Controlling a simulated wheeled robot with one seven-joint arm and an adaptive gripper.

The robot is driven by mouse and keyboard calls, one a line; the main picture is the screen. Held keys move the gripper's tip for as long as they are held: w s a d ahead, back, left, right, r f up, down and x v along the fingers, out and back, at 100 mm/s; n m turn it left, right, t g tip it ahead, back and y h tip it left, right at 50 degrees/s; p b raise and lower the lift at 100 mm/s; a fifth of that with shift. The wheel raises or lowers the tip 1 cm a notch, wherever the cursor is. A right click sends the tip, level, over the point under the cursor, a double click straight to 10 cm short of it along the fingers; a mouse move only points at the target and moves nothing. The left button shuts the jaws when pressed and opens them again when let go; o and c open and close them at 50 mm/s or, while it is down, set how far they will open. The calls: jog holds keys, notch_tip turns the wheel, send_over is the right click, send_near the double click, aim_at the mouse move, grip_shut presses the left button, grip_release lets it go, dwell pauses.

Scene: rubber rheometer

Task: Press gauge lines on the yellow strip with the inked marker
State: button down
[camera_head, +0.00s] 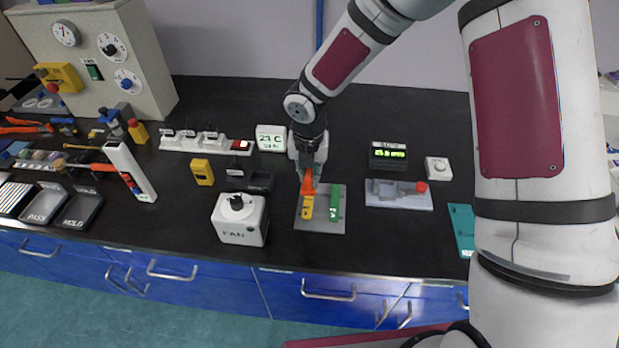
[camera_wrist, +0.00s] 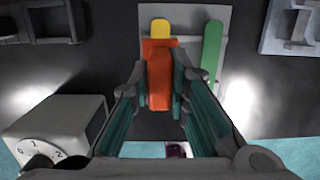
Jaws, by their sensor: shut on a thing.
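My gripper (camera_wrist: 158,88) is shut on an orange marker (camera_wrist: 158,75), held between its two fingers. In the head view the orange marker (camera_head: 307,183) is directly above the upper part of the yellow strip (camera_head: 307,209). The yellow strip lies on a grey plate (camera_head: 322,226), and its end (camera_wrist: 160,28) shows past the marker in the wrist view. I cannot tell whether the marker touches the strip. A green strip (camera_head: 335,203) lies on the same plate to the right; it also shows in the wrist view (camera_wrist: 211,52).
A white box labelled FAN (camera_head: 238,228) stands left of the plate. A grey fixture with a red knob (camera_head: 398,199) lies to the right, below a black display (camera_head: 388,156). A white clock-like display (camera_head: 270,138) stands behind. The black bench (camera_head: 360,250) is clear in front of the plate.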

jog(key=shift+r+p, duration=0.95)
jog(key=shift+r, duration=1.15)
